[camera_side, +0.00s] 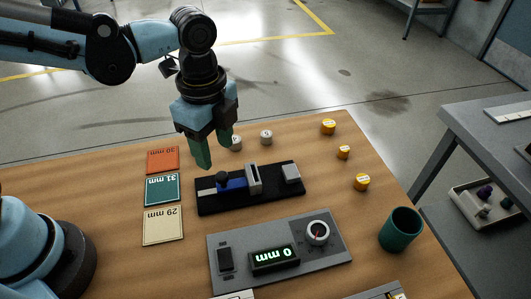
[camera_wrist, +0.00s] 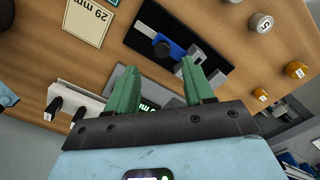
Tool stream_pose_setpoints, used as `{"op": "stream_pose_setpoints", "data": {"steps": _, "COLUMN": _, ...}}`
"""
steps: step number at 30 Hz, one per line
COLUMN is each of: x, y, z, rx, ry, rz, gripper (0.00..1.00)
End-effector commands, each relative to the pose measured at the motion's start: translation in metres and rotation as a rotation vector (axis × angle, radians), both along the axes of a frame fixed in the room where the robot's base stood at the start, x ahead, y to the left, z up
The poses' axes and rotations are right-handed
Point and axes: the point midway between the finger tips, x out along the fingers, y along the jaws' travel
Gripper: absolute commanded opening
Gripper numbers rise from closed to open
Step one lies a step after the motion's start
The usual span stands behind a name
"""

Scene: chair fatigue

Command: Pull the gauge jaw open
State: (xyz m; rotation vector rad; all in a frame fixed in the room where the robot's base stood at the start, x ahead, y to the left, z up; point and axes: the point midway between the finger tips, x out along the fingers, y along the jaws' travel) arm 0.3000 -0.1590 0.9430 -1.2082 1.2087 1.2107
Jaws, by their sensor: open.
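The gauge is a black base (camera_side: 250,198) on the wooden table, with a blue slide (camera_side: 236,184), a dark round knob (camera_side: 222,178), a grey jaw (camera_side: 254,178) and a pale block (camera_side: 291,172) at its right end. A gap shows between jaw and block. In the wrist view the knob (camera_wrist: 162,48) and blue slide (camera_wrist: 177,49) lie beyond the fingertips. My gripper (camera_side: 214,152) is open and empty, with green fingers above the table near the gauge's left end. It also shows in the wrist view (camera_wrist: 158,66).
A grey console (camera_side: 325,253) with a dial and a display (camera_side: 274,259) reading 0 mm stands in front of the gauge. Plates marked 30, 31 and 29 mm (camera_side: 162,225) lie left. Grey weights (camera_side: 266,137), yellow weights (camera_side: 362,182) and a green cup (camera_side: 401,230) stand around.

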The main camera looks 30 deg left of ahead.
Motion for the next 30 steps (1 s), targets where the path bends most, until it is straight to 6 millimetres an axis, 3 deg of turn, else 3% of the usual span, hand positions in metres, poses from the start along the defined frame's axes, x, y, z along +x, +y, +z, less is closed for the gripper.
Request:
{"op": "stream_pose_setpoints", "data": {"steps": 6, "x": 0.0, "y": 0.0, "z": 0.032, "rx": 0.001, "ry": 0.0, "rz": 0.0, "gripper": 0.52}}
{"op": "stream_pose_setpoints", "data": {"steps": 12, "x": 0.0, "y": 0.0, "z": 0.048, "rx": 0.001, "ry": 0.001, "rz": 0.001, "gripper": 0.52}}
{"op": "stream_pose_setpoints", "data": {"steps": 25, "x": 0.0, "y": 0.001, "z": 0.052, "rx": 0.0, "ry": -0.001, "rz": 0.004, "gripper": 0.52}}
{"op": "stream_pose_setpoints", "data": {"steps": 30, "x": 0.001, "y": 0.02, "z": 0.051, "rx": -0.029, "ry": -0.053, "rz": 0.159, "gripper": 0.52}}
